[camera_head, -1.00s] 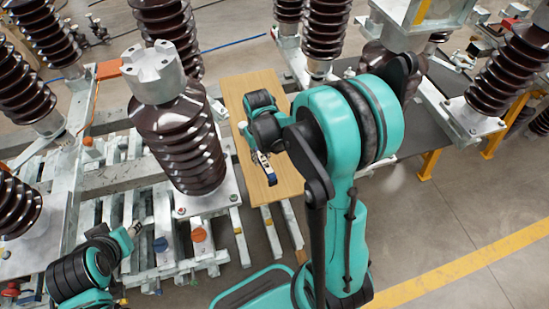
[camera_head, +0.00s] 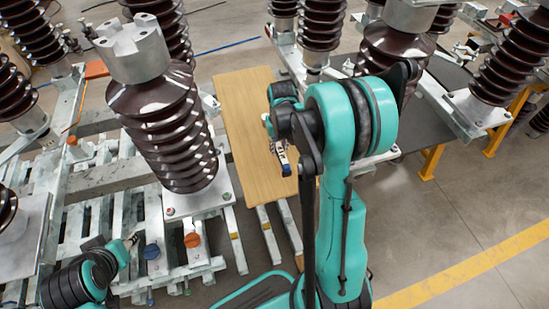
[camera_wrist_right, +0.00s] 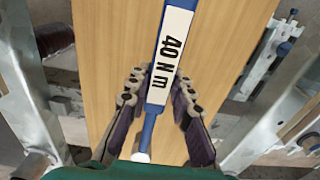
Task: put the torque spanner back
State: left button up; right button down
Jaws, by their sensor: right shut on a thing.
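The torque spanner is blue with a white "40 Nm" label; it fills the upper middle of the right wrist view (camera_wrist_right: 173,48). In the head view a short white and blue part of it (camera_head: 284,162) shows below the right gripper. My right gripper (camera_wrist_right: 158,88) is shut on the spanner, with one finger on each side. In the head view the right gripper (camera_head: 276,146) is over the right part of a wooden board (camera_head: 240,105). My left gripper (camera_head: 131,241) is at the lower left, by the metal frame; its jaws are too small to read.
A large brown ribbed insulator (camera_head: 165,130) stands on the frame left of the board. More insulators (camera_head: 320,28) stand behind and at right (camera_head: 505,70). A dark tabletop (camera_head: 420,125) with yellow legs lies to the right. Grey floor (camera_head: 440,220) is open at lower right.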

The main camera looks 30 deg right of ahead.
jog(key=shift+w+a+f, duration=0.45)
jog(key=shift+w+a, duration=0.05)
jog(key=shift+w, duration=0.15)
notch_tip(320, 180, down, 4)
jog(key=shift+f+b, duration=0.1)
jog(key=shift+b, duration=1.15)
jog(key=c, duration=1.3)
grip_release()
jog(key=shift+c, duration=0.2)
